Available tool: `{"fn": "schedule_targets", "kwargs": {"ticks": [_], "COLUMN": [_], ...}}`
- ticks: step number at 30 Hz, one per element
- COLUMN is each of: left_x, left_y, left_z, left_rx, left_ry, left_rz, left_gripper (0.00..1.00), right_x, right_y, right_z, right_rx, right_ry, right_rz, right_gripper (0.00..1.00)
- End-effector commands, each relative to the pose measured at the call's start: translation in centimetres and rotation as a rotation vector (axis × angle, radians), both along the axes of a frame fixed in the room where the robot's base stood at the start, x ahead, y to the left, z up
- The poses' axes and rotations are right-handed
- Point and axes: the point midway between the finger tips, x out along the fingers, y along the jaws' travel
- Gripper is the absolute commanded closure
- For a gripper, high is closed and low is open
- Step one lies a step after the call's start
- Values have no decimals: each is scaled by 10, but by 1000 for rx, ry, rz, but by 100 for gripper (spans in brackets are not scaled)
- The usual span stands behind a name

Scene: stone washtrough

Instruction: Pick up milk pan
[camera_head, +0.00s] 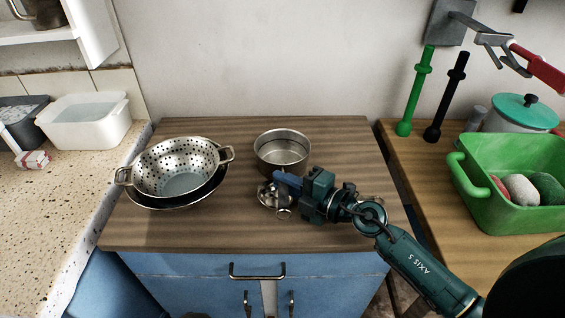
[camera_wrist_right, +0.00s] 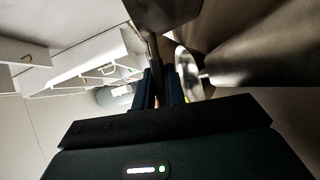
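My right gripper (camera_head: 281,183) comes in from the right at the pan's near side. In the right wrist view a narrow dark handle (camera_wrist_right: 154,60) runs between the close-set blue fingers (camera_wrist_right: 161,88), which look shut on it. I cannot tell whether the pan is clear of the worktop. My left gripper is not in view.
A shiny metal item (camera_head: 270,197) lies close below my right gripper. A perforated colander (camera_head: 175,160) sits in a dark pan at the left. A green tub (camera_head: 490,200) stands on the right counter. The worktop's front middle (camera_head: 215,232) is clear.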

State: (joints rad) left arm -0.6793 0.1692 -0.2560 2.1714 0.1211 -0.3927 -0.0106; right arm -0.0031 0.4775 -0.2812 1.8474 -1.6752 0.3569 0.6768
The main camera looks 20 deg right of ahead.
Motion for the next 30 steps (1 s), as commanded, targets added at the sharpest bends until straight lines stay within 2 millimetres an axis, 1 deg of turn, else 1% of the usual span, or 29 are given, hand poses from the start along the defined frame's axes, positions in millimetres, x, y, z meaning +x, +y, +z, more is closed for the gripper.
{"fn": "schedule_targets", "kwargs": {"ticks": [1, 4, 16, 19, 23, 27, 30], "left_x": [0, -1, -1, -1, -1, -3, -5], "left_y": [0, 0, 0, 0, 1, 3, 3], "left_z": [0, 0, 0, 3, 16, 31, 36], "left_rx": [0, 0, 1, 2, 17, 55, 86], "left_ry": [0, 1, 2, 2, 1, 1, 10], "left_rz": [0, 0, 0, 0, -3, -12, -25], "left_gripper": [64, 64, 64, 64, 64, 64, 64], "right_x": [0, 0, 0, 0, 0, 0, 0], "right_y": [0, 0, 0, 0, 0, 0, 0], "right_z": [0, 0, 1, 5, 24, 54, 73], "right_rx": [0, 0, 0, 0, -1, 1, 0], "right_ry": [0, 0, -3, -4, -5, -6, -6], "right_rz": [0, 0, -1, -1, -1, 0, -1], "right_gripper": [92, 100, 100, 100, 100, 100, 100]}}
